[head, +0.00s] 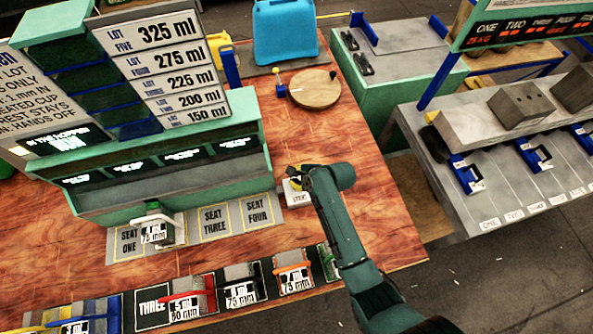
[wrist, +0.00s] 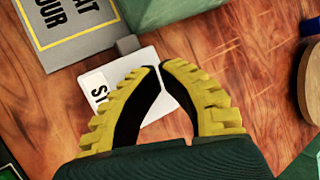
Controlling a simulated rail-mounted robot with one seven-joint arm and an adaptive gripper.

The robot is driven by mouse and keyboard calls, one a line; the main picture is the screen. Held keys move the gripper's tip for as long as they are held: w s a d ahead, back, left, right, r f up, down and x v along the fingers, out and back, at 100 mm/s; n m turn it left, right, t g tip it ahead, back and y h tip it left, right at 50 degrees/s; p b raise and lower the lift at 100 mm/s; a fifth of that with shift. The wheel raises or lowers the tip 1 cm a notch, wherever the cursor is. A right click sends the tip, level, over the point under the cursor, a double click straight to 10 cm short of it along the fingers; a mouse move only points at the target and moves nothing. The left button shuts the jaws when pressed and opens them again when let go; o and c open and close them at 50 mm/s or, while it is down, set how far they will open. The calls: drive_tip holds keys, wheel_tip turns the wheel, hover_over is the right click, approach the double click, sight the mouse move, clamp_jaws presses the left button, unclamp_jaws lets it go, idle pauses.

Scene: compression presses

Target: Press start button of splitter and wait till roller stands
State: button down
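A small white box (head: 297,197) with a label that seems to read START sits on the wooden table, right of the seat plates. It also shows in the wrist view (wrist: 143,55), where part of its label reads "ST". My gripper (head: 302,172) is over this box, fingers pointing down. In the wrist view its yellow fingertips (wrist: 159,68) are together over the box, with nothing seen between them. They hide part of the box, and I cannot tell whether they touch it. A green machine (head: 170,185) with lot signs stands left of the box. I cannot make out a roller.
A cup-like item (head: 157,228) labelled 75 mm stands on the seat plates. Several labelled holders line the table's front edge (head: 150,307). A round wooden board (head: 315,89) and a blue container (head: 285,35) are at the back. A grey bench (head: 480,205) stands at right.

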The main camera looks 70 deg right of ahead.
wheel_tip(320, 180, up, 6)
drive_tip(key=p, duration=0.7)
drive_tip(key=shift+r, duration=0.1)
idle(0.4)
